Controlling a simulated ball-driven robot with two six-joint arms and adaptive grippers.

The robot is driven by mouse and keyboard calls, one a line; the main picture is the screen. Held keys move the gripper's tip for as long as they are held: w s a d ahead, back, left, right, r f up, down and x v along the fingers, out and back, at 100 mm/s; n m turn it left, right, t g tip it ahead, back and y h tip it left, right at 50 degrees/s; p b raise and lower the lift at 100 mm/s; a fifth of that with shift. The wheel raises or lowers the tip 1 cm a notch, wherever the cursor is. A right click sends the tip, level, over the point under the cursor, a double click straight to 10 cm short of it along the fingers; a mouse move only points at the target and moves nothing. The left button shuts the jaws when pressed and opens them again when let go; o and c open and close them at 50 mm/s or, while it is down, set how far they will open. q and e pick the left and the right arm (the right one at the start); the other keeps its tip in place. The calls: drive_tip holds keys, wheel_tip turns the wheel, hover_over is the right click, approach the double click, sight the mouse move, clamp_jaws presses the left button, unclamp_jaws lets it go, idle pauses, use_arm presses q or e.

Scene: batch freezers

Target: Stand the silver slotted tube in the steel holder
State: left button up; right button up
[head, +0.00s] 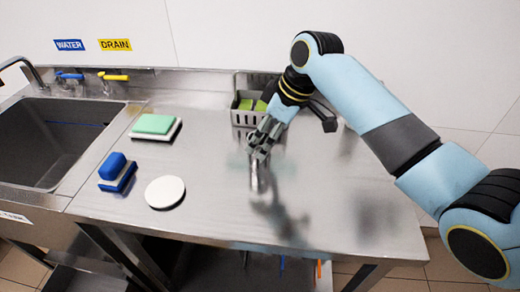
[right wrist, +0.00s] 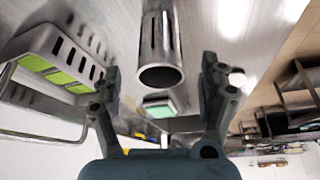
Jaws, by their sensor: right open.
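The silver slotted tube (right wrist: 158,45) shows in the right wrist view with its round open end towards the camera and slots along its side. In the head view the tube (head: 258,178) appears upright on the steel table just below my right gripper (head: 258,153). In the right wrist view my right gripper (right wrist: 162,70) is open, with a finger on each side of the tube and a gap on both sides. The steel holder, which I take to be the slotted caddy (head: 247,118), stands behind the gripper with green pieces in it. The caddy (right wrist: 60,45) is left in the right wrist view.
A green-and-white sponge (head: 154,125), a blue brush-like block (head: 117,171) and a white disc (head: 165,192) lie on the left of the steel table (head: 225,215). A sink (head: 45,143) is at far left. The table's front right is clear.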

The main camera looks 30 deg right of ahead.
sight(256, 165)
drive_tip(key=x, duration=0.3)
drive_tip(key=shift+w+a+f, duration=0.15)
drive_tip(key=shift+w+f, duration=0.1)
drive_tip(key=shift+f, duration=0.05)
drive_tip(key=c, duration=1.4)
drive_tip(key=shift+r, duration=0.1)
drive_tip(key=shift+c, duration=0.2)
